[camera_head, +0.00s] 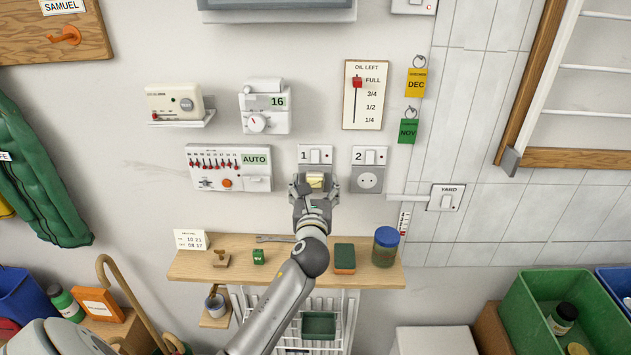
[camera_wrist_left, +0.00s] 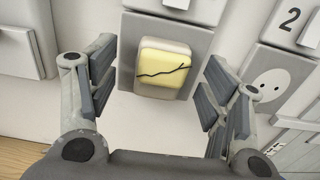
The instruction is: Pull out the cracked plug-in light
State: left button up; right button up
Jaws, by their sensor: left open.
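The cracked plug-in light (camera_wrist_left: 163,72) is a small yellow block with a dark crack across its face and a pale body. It sits in the socket plate under the switch marked 1; it also shows in the head view (camera_head: 315,180). My left gripper (camera_head: 315,187) is open in front of it. In the left wrist view the gripper's fingers (camera_wrist_left: 160,90) stand on either side of the light, apart from it. The socket marked 2 (camera_head: 367,180) to the right is empty. My right gripper is not in view.
Below is a wooden shelf (camera_head: 190,268) with a sponge (camera_head: 344,258), a blue-lidded jar (camera_head: 385,246), a spanner and a stamp. A timer panel (camera_head: 228,168) is on the wall to the left. A green crate (camera_head: 520,310) stands at lower right.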

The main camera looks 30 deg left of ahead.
aim_at(315, 188)
pick_arm(q)
jog(key=shift+p, duration=0.35)
dwell(0.4)
grip_shut()
jog(key=shift+p+v, duration=0.5)
jog(key=shift+v, duration=1)
jog(key=shift+p+v, duration=0.35)
jog(key=shift+v, duration=1.1)
